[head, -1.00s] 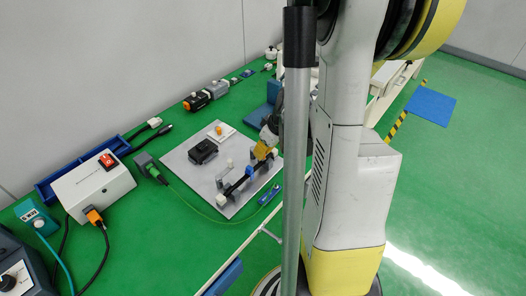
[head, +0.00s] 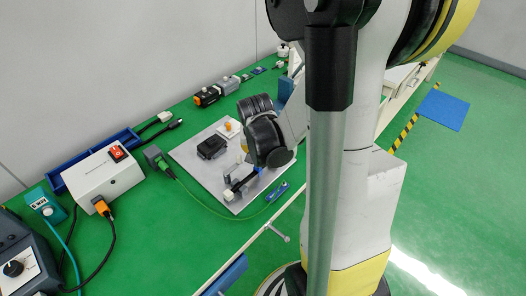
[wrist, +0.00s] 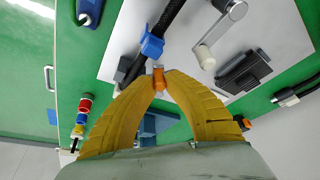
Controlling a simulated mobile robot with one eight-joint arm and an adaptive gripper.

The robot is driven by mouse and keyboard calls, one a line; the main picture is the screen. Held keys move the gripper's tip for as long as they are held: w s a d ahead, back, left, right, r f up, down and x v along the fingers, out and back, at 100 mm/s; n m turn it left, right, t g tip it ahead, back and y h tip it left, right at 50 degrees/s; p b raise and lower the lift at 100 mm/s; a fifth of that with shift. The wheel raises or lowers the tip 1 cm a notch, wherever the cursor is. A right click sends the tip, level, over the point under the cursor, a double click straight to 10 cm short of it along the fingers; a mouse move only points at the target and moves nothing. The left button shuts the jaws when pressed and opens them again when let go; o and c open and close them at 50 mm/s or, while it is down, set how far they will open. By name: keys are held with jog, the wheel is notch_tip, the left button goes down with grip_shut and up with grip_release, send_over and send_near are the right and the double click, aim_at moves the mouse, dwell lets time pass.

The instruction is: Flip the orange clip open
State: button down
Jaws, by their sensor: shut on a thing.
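The orange clip (wrist: 158,78) shows in the wrist view between the two yellow fingertips of my gripper (wrist: 160,83). The fingers curve together and are shut on it. It sits by the end of a black cable or bar that also carries a blue clip (wrist: 152,43), just above it in the picture. Whether the orange clip is open or closed is too small to tell. In the head view my black wrist joints hide the fingers and the orange clip.
The grey plate (head: 190,158) lies on the green bench. It holds a black box (head: 212,146), a white block with an orange button (head: 228,128) and a crank with a white handle (wrist: 205,57). A white box with a red switch (head: 103,174) stands to the left.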

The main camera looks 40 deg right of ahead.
jog(key=w+m, duration=0.1)
jog(key=m+g, duration=0.1)
jog(key=m, duration=0.1)
jog(key=shift+w+a+h, duration=0.35)
jog(key=shift+w+h, duration=0.05)
jog(key=shift+w+a+m+g, duration=0.1)
jog(key=shift+w+m+g, duration=0.2)
jog(key=shift+m, duration=0.5)
jog(key=shift+w+m+g, duration=0.25)
jog(key=shift+m+g, duration=0.05)
jog(key=shift+m, duration=0.5)
jog(key=c, duration=1.4)
grip_release()
jog(key=v, duration=1.2)
jog(key=shift+a, duration=0.15)
